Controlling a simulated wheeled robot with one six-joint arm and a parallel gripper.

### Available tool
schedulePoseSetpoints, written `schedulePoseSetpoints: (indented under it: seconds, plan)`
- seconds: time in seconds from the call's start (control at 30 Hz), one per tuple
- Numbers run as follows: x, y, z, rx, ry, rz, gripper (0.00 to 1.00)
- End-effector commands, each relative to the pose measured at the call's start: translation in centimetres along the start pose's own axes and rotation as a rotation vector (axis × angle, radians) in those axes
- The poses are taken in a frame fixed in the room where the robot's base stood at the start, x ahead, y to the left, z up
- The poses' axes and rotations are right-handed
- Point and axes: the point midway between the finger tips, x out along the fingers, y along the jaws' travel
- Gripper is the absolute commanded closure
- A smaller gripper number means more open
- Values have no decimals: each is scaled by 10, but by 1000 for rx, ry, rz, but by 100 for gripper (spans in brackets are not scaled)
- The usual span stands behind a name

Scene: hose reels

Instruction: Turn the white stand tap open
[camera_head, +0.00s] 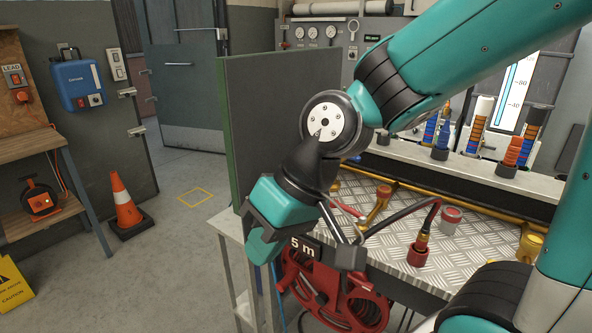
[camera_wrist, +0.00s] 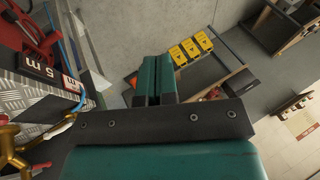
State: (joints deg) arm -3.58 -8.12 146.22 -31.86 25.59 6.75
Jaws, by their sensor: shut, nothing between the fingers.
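My gripper (camera_head: 262,246) is shut and empty in front of the left end of the metal bench, beside the "5 m" sign. In the wrist view its two teal fingers (camera_wrist: 157,80) are together over the floor. A brass fitting with a pale lever (camera_wrist: 58,128) shows at the left edge of the wrist view, apart from the fingers. It may be the white stand tap, but I cannot tell for sure. In the head view my arm covers part of the bench top, and I cannot make out a clear white tap there.
The patterned bench top (camera_head: 400,272) carries a red hose fitting (camera_head: 419,250) and a red pot (camera_head: 450,220). A red reel (camera_head: 365,308) hangs below. A green-edged panel (camera_head: 275,120) stands behind my gripper. A traffic cone (camera_head: 125,205) is left on open floor.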

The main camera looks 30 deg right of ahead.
Motion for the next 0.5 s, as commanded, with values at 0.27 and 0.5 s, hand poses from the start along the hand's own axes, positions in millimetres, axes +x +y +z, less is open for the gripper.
schedulePoseSetpoints:
  seconds: [0.27, 0.5]
  plan:
    - [-12, 170, -100, 890, 609, -148, 100]
    - [-47, 284, -92, 1324, 998, -212, 100]
